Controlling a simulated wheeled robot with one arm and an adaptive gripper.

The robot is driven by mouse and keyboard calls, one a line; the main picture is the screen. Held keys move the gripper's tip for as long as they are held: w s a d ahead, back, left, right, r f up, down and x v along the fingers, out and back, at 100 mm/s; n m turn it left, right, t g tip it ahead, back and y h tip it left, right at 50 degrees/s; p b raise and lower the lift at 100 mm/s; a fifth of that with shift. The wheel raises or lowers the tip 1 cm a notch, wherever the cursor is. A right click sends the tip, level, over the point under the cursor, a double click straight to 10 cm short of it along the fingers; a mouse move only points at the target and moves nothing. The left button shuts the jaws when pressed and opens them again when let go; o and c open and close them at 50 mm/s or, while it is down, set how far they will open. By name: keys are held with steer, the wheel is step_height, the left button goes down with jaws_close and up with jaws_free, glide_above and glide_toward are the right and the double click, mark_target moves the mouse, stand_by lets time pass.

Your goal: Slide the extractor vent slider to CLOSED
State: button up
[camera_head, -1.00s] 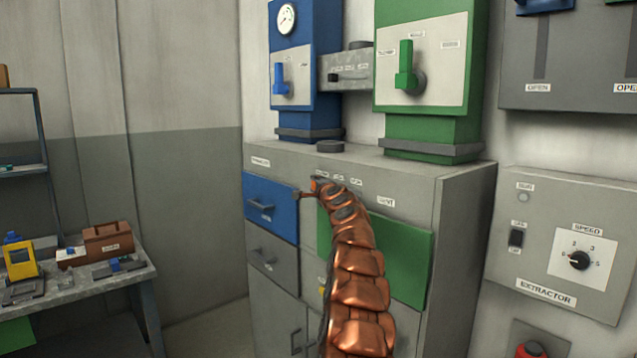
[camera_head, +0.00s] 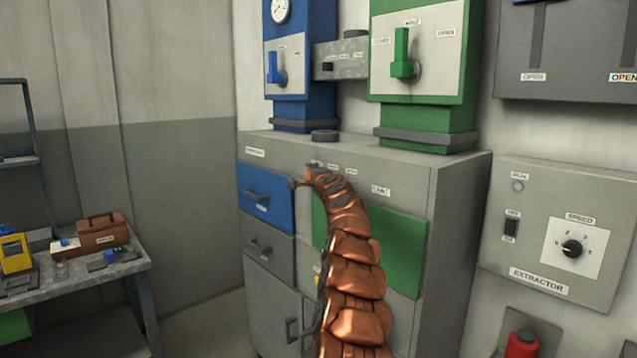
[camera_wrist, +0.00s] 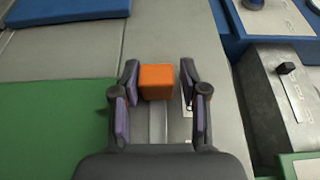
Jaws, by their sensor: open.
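An orange slider knob (camera_wrist: 156,81) sits on a pale track on the upper front strip of a grey cabinet. In the wrist view my gripper (camera_wrist: 160,88) is open, with one finger on each side of the knob and visible gaps to it. In the head view my gripper (camera_head: 306,178) is at this strip, with small labels beside it and my copper arm hiding part of it. Another panel with vertical slots (camera_head: 538,36) and OPEN labels is at the upper right, its top cut off. I cannot tell from the labels which slider is the extractor vent's.
The extractor box (camera_head: 540,285) with a speed dial (camera_head: 571,249) is on the right wall. Blue (camera_head: 302,62) and green (camera_head: 422,120) units stand on the cabinet. A blue drawer (camera_head: 267,200) and green panel (camera_head: 405,255) lie below the strip. A bench (camera_head: 75,285) is left.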

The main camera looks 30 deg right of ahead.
steer(key=v, duration=1.1)
stand_by(1.1)
steer(key=shift+a+f, duration=0.15)
stand_by(0.4)
